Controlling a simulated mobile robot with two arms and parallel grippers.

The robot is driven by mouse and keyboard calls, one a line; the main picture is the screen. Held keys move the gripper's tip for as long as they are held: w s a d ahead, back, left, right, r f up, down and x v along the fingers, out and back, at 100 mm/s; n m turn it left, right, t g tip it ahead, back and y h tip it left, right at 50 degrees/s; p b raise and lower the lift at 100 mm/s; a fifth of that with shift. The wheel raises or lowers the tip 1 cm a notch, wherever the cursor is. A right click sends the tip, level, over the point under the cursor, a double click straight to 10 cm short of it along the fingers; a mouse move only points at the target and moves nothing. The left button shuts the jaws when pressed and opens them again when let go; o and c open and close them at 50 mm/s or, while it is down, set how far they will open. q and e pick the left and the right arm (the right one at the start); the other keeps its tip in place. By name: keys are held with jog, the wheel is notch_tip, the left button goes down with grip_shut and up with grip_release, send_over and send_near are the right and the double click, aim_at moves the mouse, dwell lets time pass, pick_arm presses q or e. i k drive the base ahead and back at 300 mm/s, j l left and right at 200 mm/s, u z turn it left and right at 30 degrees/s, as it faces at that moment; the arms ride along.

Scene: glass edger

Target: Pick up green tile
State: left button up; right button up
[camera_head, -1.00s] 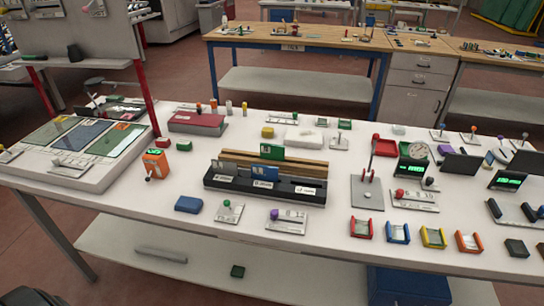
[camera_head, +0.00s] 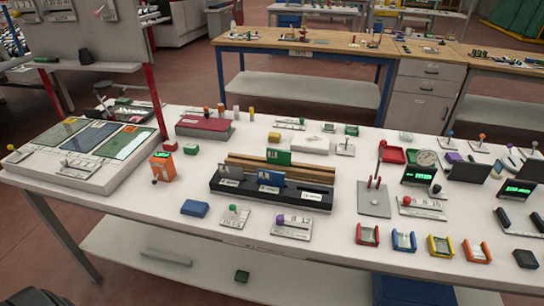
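A green tile (camera_head: 278,157) with a small white mark stands upright in the wooden-backed part of a rack near the middle of the white table. Its lower edge is hidden by the rack. A grey tile (camera_head: 229,172) and a blue tile (camera_head: 271,177) stand in the black slotted front (camera_head: 311,196) of the same rack. Neither of my grippers is in view.
An orange device (camera_head: 162,168) and a blue block (camera_head: 194,208) are left of the rack. A lever stand (camera_head: 374,199) is to its right. Small coloured holders (camera_head: 404,241) line the right front edge. A dark green block (camera_head: 241,276) lies on the lower shelf (camera_head: 200,262).

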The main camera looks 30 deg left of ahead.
aim_at(280, 158)
jog(key=i+l+u, duration=0.7)
jog(key=l, duration=0.25)
jog(key=k, duration=0.05)
